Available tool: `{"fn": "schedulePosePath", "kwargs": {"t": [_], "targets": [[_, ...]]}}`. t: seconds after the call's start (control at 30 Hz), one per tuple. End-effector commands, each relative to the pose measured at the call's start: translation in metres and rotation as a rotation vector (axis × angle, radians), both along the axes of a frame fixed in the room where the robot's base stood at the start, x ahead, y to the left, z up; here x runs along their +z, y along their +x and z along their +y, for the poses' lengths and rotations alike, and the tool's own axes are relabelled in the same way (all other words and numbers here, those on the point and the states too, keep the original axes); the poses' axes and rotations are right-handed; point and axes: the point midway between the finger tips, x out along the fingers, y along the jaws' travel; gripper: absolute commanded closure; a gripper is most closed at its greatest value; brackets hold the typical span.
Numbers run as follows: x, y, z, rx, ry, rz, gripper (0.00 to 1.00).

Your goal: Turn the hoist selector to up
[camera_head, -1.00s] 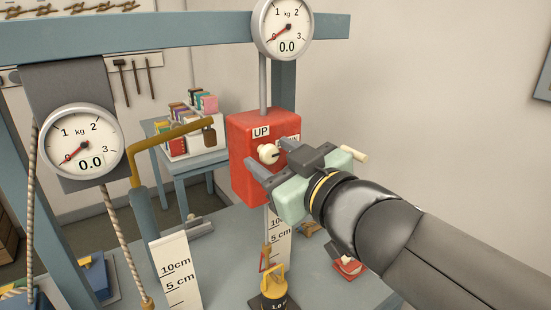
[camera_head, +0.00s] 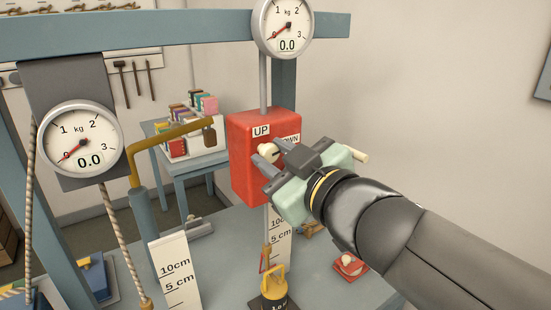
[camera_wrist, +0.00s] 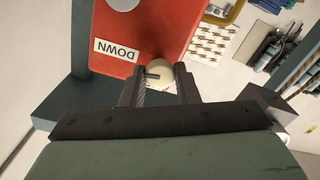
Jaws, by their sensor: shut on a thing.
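The red hoist box (camera_head: 248,179) hangs below a round dial and bears an UP label (camera_head: 261,132) at its upper left and a DOWN label at its upper right, partly hidden by my gripper. The cream selector knob (camera_head: 267,150) sits on its front face. My gripper (camera_head: 275,162) is at the box front, its fingers shut on the knob. In the wrist view the knob (camera_wrist: 160,72) shows between the two fingertips, and the DOWN label (camera_wrist: 117,50) appears upside down on the red face. The way the knob points is hard to tell.
An upper dial (camera_head: 287,27) and a left dial (camera_head: 80,142) both read 0.0. A red base with a pale button (camera_head: 350,264) lies at the right of the bench.

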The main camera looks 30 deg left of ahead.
Motion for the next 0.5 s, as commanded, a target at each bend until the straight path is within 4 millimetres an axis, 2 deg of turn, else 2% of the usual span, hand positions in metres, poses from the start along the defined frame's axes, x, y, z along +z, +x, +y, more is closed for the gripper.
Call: {"fn": "schedulePosePath", "kwargs": {"t": [0.5], "targets": [[-0.0027,0.0002,-0.0003,-0.002,-0.217,-0.426,0.95]]}}
